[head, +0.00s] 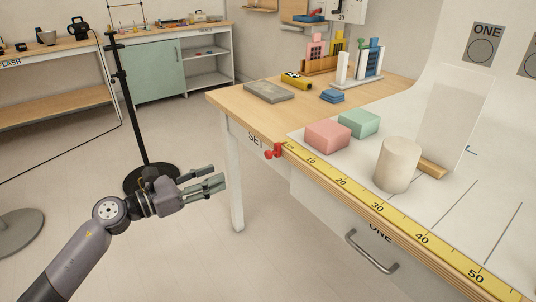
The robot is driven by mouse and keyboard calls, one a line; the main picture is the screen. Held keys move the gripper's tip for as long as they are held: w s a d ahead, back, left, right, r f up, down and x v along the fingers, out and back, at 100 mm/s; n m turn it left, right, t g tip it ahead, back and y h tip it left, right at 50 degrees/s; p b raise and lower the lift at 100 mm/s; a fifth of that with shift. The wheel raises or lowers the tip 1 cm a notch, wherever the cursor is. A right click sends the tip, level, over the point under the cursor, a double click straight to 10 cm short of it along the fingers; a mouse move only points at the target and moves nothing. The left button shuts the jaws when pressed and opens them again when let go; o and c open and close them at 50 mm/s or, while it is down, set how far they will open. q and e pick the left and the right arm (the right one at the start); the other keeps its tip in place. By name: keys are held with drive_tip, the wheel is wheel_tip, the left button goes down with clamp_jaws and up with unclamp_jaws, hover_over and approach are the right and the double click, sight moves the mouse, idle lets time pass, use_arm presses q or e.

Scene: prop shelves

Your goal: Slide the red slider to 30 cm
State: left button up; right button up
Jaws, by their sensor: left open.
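The red slider (273,151) sits at the near left end of the yellow ruler (363,203), just before the 10 mark. The ruler runs along the table's front edge, with marks 10 to 50 rising toward the lower right; the 30 mark lies right of the slider. My left gripper (214,184) is in front of the table, left of and lower in the picture than the slider. It is open and empty, apart from the slider. My right gripper does not show.
On the table (238,102) stand a pink block (327,136), a green block (359,123) and a cream cylinder (397,165). A drawer handle (371,252) juts from the table's front. A black stand (128,110) rises behind my left arm.

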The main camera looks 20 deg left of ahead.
sight(266, 155)
use_arm(q)
drive_tip(key=p+x, duration=0.1)
drive_tip(key=x, duration=1.5)
drive_tip(key=shift+d+r, duration=0.15)
drive_tip(key=shift+w+d, duration=0.35)
drive_tip(key=shift+w, duration=0.1)
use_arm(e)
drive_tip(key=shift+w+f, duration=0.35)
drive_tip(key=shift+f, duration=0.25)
use_arm(q)
drive_tip(key=shift+c, duration=0.4)
clamp_jaws()
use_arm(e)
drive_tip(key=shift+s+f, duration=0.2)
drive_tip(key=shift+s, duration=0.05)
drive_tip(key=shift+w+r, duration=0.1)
